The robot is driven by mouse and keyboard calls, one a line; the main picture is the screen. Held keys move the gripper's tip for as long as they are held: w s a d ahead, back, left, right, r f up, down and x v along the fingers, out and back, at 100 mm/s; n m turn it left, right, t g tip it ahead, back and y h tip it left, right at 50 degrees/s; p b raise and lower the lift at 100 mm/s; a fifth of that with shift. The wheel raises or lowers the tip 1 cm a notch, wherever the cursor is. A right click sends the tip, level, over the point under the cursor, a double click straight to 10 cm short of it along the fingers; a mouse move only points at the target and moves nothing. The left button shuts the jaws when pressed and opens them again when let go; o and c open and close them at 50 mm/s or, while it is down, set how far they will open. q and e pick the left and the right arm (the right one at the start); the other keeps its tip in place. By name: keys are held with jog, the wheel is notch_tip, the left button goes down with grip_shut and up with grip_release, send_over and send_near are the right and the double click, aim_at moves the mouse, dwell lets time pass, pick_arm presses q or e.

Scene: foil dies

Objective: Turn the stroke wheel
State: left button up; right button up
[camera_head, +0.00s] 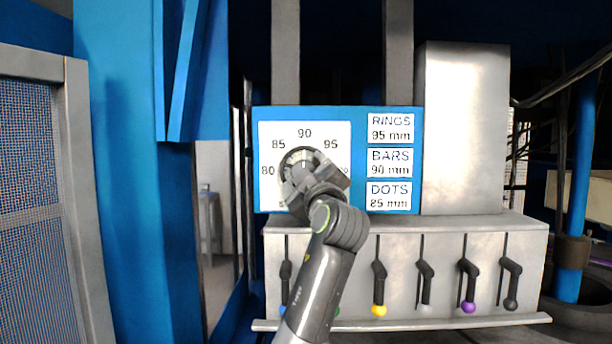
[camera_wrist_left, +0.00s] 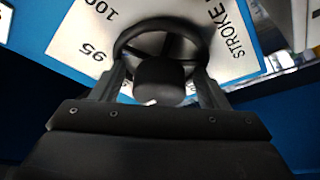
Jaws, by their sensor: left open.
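The stroke wheel (camera_head: 301,157) is a dark round handwheel on a white dial plate (camera_head: 338,131), marked 80, 85, 90 and 95 in the head view. In the left wrist view the wheel (camera_wrist_left: 122,42) shows its dark rim and thick hub, with "STROKE" printed beside it. My left gripper (camera_head: 312,178) is in front of the wheel and hides its lower part and some of the dial. In the wrist view its two fingers (camera_wrist_left: 160,72) stand apart, one on each side of the hub, near the rim. I cannot tell whether they touch it. My right gripper is out of view.
A sign with RINGS 95 mm, BARS 90 mm and DOTS 85 mm (camera_head: 390,162) is right of the dial. Below, a metal housing (camera_head: 520,237) carries several levers with coloured knobs, such as yellow (camera_head: 379,311) and purple (camera_head: 468,307). A mesh panel (camera_head: 30,200) stands left.

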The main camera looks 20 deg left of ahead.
pick_arm(q)
jog(key=shift+s, duration=0.3)
jog(key=b+v, duration=0.8)
jog(key=v, duration=0.9)
jog(key=shift+d, duration=0.2)
jog(key=shift+w, duration=0.15)
